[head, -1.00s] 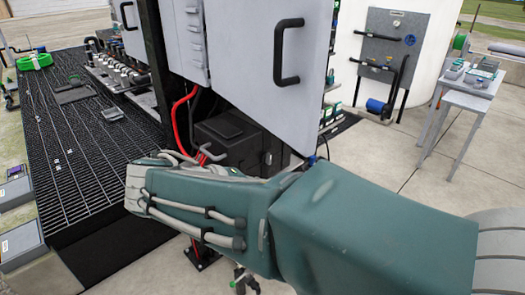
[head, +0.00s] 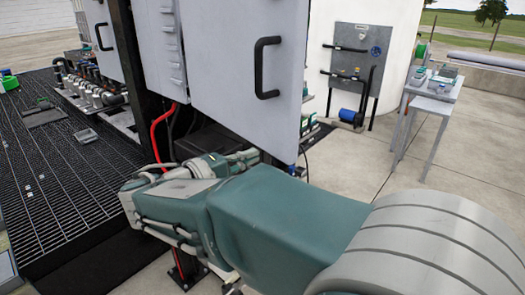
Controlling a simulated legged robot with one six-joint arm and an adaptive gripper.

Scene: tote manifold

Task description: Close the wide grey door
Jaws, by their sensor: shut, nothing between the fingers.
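The wide grey door (head: 225,75) fills the upper middle of the head view. It carries a black bar handle (head: 267,68) near its right side. Its top is cut off by the picture edge. It appears to stand ajar, but its exact angle is unclear. My teal arm crosses below the door, and its wrist folds back near the door's lower edge. I cannot make out my gripper's fingers, and I cannot tell whether the arm touches the door.
A red hose (head: 158,135) hangs left of the door's lower edge. Black grating (head: 55,190) covers the left floor. A white tank (head: 395,25) with a grey panel (head: 347,52) and a small table (head: 432,104) stand at right. Concrete between them is open.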

